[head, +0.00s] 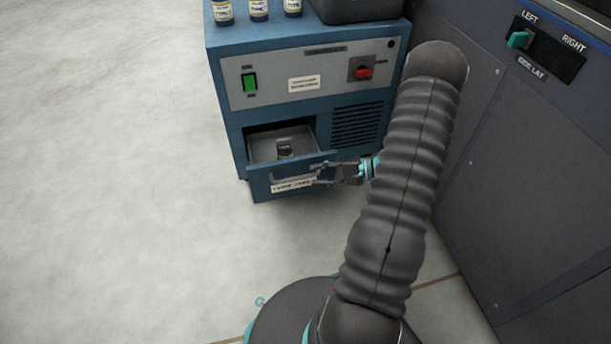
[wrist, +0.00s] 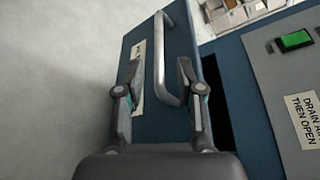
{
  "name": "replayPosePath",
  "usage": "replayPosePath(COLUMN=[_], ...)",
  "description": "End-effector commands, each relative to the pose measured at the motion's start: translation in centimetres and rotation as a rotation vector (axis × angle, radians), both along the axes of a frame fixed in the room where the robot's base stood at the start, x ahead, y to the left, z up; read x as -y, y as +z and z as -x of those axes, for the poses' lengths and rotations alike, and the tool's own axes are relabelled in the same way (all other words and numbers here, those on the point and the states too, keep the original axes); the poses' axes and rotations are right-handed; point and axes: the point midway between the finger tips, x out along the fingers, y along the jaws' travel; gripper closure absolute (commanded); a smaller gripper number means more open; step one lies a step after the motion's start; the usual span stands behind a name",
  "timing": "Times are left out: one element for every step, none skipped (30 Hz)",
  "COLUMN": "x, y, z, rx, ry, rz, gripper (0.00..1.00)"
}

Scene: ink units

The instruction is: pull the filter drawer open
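The blue filter drawer (head: 262,188) stands partly out of the lower left of the blue cabinet, and its inside shows in the head view. It also shows in the wrist view (wrist: 190,38), with a dark gap beside its front. A grey bar handle (wrist: 160,60) runs across the drawer front. My gripper (head: 325,172) is at the right end of the handle. In the wrist view my gripper (wrist: 160,72) has its fingers apart, one on each side of the bar, with visible gaps. Contact with the drawer face cannot be told.
A small metallic object (head: 284,147) lies in the drawer. The cabinet (head: 225,75) carries a green switch (head: 249,82), a red knob (head: 364,72), and bottles (head: 258,10) on top. A dark panelled unit (head: 520,170) stands close on the right. The floor (head: 100,180) at left is clear.

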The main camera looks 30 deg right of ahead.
Motion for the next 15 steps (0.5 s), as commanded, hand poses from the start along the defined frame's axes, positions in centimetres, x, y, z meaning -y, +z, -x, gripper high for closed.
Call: replayPosePath(x=[1.0,1.5,2.1,2.5,2.9,3.4,3.7,4.1,4.4,4.7,4.8,5.0,5.1,5.2,5.3], y=[0.2,0.3,0.5,0.6,0.7,0.8,0.9,1.0,1.1,1.2,1.2,1.3,1.3,1.3,1.4], z=[0.5,0.8,1.2,1.5,1.8,2.1,2.3,2.5,2.7,2.9,3.0,3.1,3.2,3.3,3.3], rx=[0.001,0.001,0.001,0.001,0.001,0.0,0.0,0.001,0.0,0.0,0.0,0.0,-0.001,-0.001,-0.001], ry=[-0.004,-0.004,-0.004,-0.003,-0.004,-0.003,-0.002,-0.001,-0.003,-0.002,-0.001,0.0,0.0,0.0,0.0], rz=[0.001,0.002,0.003,0.002,0.0,0.001,0.001,0.002,0.001,0.001,0.001,0.0,-0.001,-0.001,-0.001], gripper=[0.63,0.63,0.63,0.63,0.63,0.63,0.63,0.63,0.63,0.63,0.63,0.63,0.63,0.63,0.63])
